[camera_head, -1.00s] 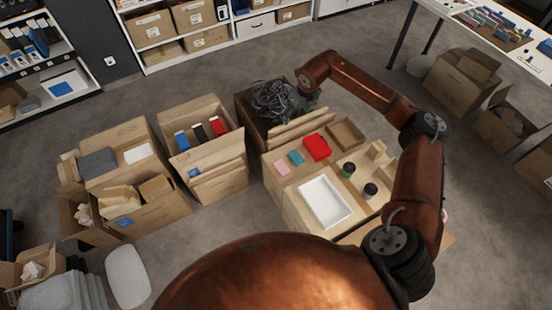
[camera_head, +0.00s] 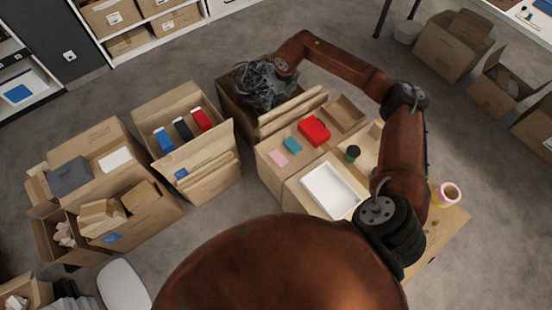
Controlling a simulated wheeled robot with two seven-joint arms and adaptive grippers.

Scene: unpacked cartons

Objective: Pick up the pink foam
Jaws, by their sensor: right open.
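The pink foam (camera_head: 279,158) is a small flat pink piece on the left part of a cardboard surface, beside a teal piece (camera_head: 292,145). My right arm reaches in from the right and arches over the back of this surface. My right gripper (camera_head: 261,86) is a dark grey tangle of linkages over the open carton behind the foam. It is open, up and left of the foam in the picture and apart from it. Its fingertips are hard to make out against the dark carton. My left gripper is not in view.
A red item (camera_head: 314,130), an open cardboard tray (camera_head: 344,113), a white tray (camera_head: 331,190) and a dark-lidded jar (camera_head: 353,153) stand near the foam. A carton with coloured boxes (camera_head: 183,130) stands left. A pink-rimmed roll (camera_head: 447,194) lies right. Grey floor is open behind.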

